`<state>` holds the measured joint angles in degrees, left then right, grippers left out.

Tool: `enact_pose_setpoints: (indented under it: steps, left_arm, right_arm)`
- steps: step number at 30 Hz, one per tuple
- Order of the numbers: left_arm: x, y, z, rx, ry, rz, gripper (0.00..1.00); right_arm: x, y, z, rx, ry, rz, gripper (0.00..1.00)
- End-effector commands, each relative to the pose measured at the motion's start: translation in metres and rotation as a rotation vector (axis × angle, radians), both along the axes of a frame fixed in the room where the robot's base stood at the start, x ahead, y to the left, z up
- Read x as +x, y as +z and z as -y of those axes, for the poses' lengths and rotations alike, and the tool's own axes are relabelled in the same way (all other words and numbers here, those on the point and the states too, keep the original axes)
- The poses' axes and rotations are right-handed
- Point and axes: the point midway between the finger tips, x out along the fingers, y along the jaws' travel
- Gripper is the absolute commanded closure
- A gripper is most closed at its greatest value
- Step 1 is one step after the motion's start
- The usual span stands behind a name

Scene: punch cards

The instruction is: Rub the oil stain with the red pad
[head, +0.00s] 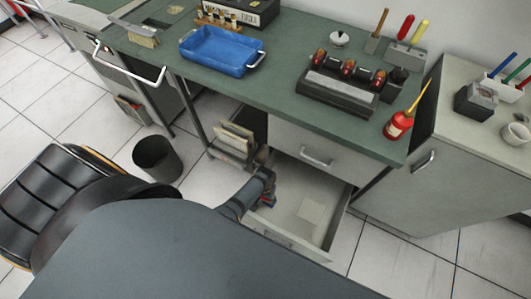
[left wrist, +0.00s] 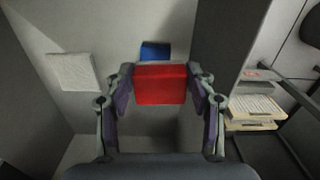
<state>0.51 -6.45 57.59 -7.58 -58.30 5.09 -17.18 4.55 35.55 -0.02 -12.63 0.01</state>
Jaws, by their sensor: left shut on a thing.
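My left gripper (head: 265,193) is down inside an open drawer (head: 292,180) below the green bench. In the left wrist view its two fingers (left wrist: 160,95) are closed on the sides of a red pad (left wrist: 160,86). A blue item (left wrist: 155,51) lies just beyond the pad on the drawer floor. Whether the pad touches the floor is hard to tell. A white square pad (left wrist: 74,72) lies apart on the drawer floor; it also shows in the head view (head: 311,211). I cannot make out an oil stain for certain. My right gripper is not in view.
The green bench (head: 280,92) holds a blue tray (head: 222,50), a rack with red-knobbed items (head: 340,82), a red oil can (head: 398,126) and handled tools (head: 405,30). A black bin (head: 157,158) and a black chair (head: 55,198) stand on the tiled floor. The drawer walls surround my left gripper.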

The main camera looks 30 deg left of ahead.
Motion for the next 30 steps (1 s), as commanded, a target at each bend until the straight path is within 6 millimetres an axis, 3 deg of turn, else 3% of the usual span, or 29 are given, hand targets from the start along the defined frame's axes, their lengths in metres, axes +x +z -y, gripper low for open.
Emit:
enact_pose_setpoints:
  steps: [1,2,7,22,26,30]
  left_arm:
    - [0.000,0.000,0.000,0.000,0.000,0.000,0.75]
    - [0.000,0.000,0.000,0.000,0.000,0.000,0.48]
    - [0.000,0.000,0.000,0.000,0.000,0.000,0.69]
    - [0.000,0.004,0.000,0.000,0.000,0.000,0.70]
    - [0.000,0.018,0.000,0.000,0.000,0.000,0.70]
    - [0.001,0.046,0.000,0.000,0.000,0.000,0.70]
  right_arm:
    - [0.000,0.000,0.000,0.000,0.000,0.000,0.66]
    - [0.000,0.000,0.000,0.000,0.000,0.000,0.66]
    - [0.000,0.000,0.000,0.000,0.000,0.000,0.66]
    - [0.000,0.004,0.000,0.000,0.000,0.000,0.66]
    - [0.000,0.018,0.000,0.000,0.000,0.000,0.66]
    - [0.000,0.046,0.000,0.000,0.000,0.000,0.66]
